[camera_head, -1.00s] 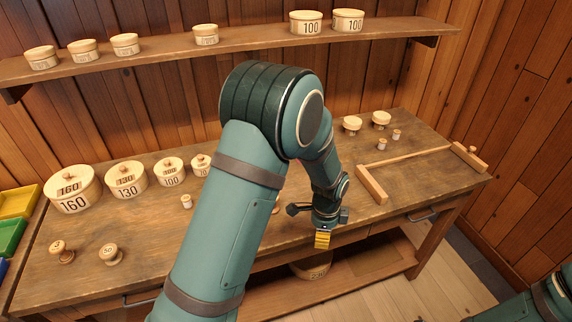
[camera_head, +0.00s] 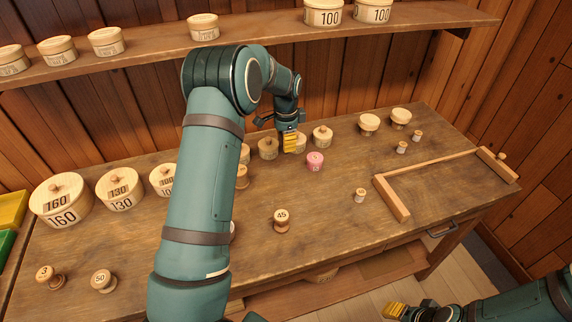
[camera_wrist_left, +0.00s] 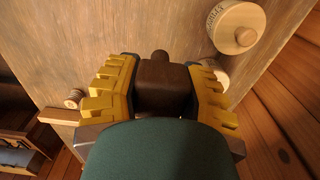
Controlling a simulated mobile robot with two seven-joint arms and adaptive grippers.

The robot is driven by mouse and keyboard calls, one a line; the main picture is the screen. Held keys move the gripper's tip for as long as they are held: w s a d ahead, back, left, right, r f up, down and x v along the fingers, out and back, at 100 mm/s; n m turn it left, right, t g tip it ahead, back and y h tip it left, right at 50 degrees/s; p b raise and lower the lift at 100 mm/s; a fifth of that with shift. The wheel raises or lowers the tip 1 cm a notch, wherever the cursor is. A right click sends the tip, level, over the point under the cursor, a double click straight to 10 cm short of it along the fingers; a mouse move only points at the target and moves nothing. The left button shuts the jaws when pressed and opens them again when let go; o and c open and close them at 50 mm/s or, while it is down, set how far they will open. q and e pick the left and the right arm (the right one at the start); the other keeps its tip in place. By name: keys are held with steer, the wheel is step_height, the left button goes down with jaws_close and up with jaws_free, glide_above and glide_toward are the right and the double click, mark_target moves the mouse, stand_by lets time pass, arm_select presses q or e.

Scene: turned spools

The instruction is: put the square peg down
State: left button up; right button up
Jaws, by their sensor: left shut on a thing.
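My left gripper (camera_head: 291,142) is over the back of the workbench, in front of the small lidded tubs. In the left wrist view its yellow-padded fingers (camera_wrist_left: 163,95) are shut on the square peg (camera_wrist_left: 165,72), a dark brown squarish block with a rounded knob end. The peg does not show in the head view, and its lower part is hidden by the gripper body. I cannot tell whether it touches the bench. My right gripper (camera_head: 396,311) shows only partly at the bottom edge, away from the bench top; its opening is unclear.
The workbench (camera_head: 330,215) has free room at its middle. A wooden frame (camera_head: 392,198) lies at right. The shelf (camera_head: 275,37) runs behind.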

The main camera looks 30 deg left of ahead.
arm_select(q)
steer(key=shift+f, duration=4.35)
steer(key=shift+s+f+b, duration=0.1)
steer(key=shift+b, duration=0.25)
steer(key=shift+f, duration=0.15)
steer(key=o, duration=1.1)
steer(key=shift+c, duration=0.2)
step_height(320, 180, up, 12)
steer(key=shift+d+r+p, duration=0.1)
steer(key=shift+r+p, duration=0.15)
steer(key=shift+p, duration=0.25)
